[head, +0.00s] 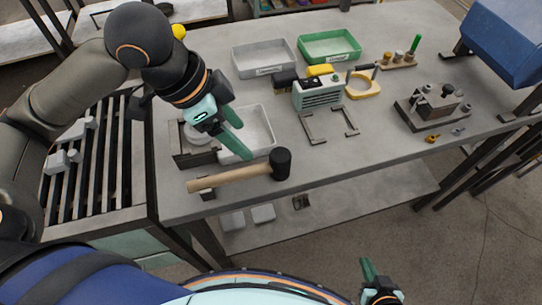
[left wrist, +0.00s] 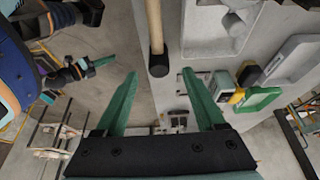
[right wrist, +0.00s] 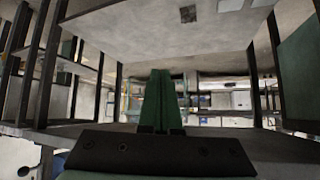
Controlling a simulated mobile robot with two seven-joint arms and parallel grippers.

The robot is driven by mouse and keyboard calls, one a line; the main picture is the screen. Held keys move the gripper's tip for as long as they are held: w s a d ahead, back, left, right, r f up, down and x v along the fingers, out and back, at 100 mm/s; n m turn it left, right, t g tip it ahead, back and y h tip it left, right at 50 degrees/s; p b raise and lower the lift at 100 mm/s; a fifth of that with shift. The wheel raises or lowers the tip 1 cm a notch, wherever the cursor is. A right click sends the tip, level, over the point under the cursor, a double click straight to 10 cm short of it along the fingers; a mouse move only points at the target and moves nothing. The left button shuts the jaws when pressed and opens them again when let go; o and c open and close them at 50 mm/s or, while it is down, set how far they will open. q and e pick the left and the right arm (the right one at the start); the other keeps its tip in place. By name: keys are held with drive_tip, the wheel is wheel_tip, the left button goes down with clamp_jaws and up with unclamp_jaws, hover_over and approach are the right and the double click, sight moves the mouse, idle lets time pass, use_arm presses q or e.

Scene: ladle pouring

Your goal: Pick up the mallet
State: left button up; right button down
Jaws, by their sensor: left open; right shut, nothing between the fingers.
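The mallet (head: 232,176) lies near the front edge of the workbench, its pale wooden handle pointing left and its black head at the right. In the left wrist view the mallet (left wrist: 155,25) shows between the lines of the two fingers, its black head nearest the gripper. My left gripper (head: 243,139) is open and empty, with green fingers, above the bench just behind the mallet; it also shows in the left wrist view (left wrist: 160,74). My right gripper (head: 367,266) is shut and empty, low in front of the bench; its fingers meet in the right wrist view (right wrist: 161,75).
A pale tray (head: 262,128) lies behind the mallet. A grey bin (head: 264,59), a green bin (head: 330,47) and a green-grey device (head: 318,94) stand farther back. A metal fixture (head: 434,107) stands at the right. The bench front right of the mallet is clear.

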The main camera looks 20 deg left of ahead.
use_arm(q)
drive_tip(key=b, duration=0.2)
hover_over(264, 166)
drive_tip(key=a, duration=0.2)
drive_tip(key=f, duration=0.6)
drive_tip(key=shift+s+d+f, duration=0.15)
drive_tip(key=shift+s+f, duration=0.05)
drive_tip(key=shift+s, duration=0.1)
drive_tip(key=shift+d+f, duration=0.15)
drive_tip(key=shift+f, duration=0.35)
drive_tip(key=b+x, duration=0.1)
drive_tip(key=x, duration=0.2)
drive_tip(key=shift+s+d+f, duration=0.1)
drive_tip(key=shift+f, duration=0.25)
drive_tip(key=shift+d+f, duration=0.15)
drive_tip(key=shift+f, duration=0.2)
use_arm(e)
drive_tip(key=shift+w+a+f, duration=0.25)
drive_tip(key=shift+a+f, duration=0.1)
drive_tip(key=shift+f, duration=0.15)
drive_tip(key=shift+w+a+f, duration=0.2)
drive_tip(key=shift+a+f, duration=0.15)
drive_tip(key=shift+f, duration=0.15)
use_arm(q)
drive_tip(key=c, duration=0.9)
clamp_jaws()
use_arm(e)
drive_tip(key=shift+s+d+f, duration=0.25)
drive_tip(key=shift+s, duration=0.05)
